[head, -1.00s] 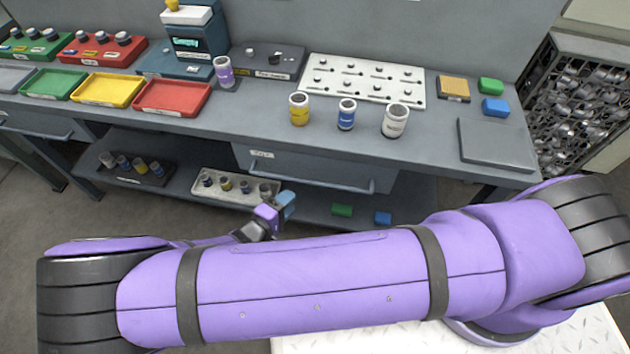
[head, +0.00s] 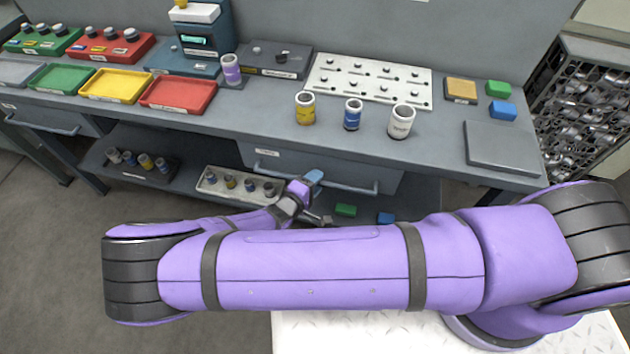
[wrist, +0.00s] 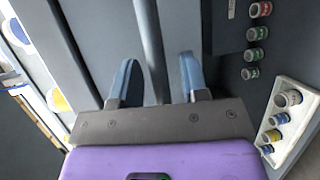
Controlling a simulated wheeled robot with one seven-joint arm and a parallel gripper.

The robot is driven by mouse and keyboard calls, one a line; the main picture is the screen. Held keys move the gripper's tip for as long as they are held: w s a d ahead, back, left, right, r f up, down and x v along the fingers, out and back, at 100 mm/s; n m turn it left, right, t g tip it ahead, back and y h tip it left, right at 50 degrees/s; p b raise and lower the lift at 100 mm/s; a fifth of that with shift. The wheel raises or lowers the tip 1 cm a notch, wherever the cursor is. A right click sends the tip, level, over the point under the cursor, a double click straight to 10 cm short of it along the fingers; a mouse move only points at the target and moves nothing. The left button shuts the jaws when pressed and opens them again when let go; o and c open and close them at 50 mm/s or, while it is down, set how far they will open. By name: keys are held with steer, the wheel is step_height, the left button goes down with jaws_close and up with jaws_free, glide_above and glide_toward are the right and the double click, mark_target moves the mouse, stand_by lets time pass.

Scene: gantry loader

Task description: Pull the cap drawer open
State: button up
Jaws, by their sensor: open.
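The drawer (head: 290,162) under the middle of the bench looks shut, its front about flush with the bench; its label is too small to read. Its long bar handle (head: 355,189) runs along the front. In the wrist view the handle (wrist: 150,40) passes between the two blue fingers of my gripper (wrist: 156,78). The fingers are open, one on each side of the bar, with visible gaps. In the head view my gripper (head: 314,178) is at the left-middle part of the handle, partly covering it.
On the bench above stand a yellow jar (head: 305,108), a blue jar (head: 352,114) and a white jar (head: 401,121). The lower shelf holds a white tray (head: 205,187) of small jars, a green block (head: 346,210) and a blue block (head: 386,218). Another drawer handle (head: 40,126) is at far left.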

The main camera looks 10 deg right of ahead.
steer(key=shift+w, duration=0.1)
jaws_close()
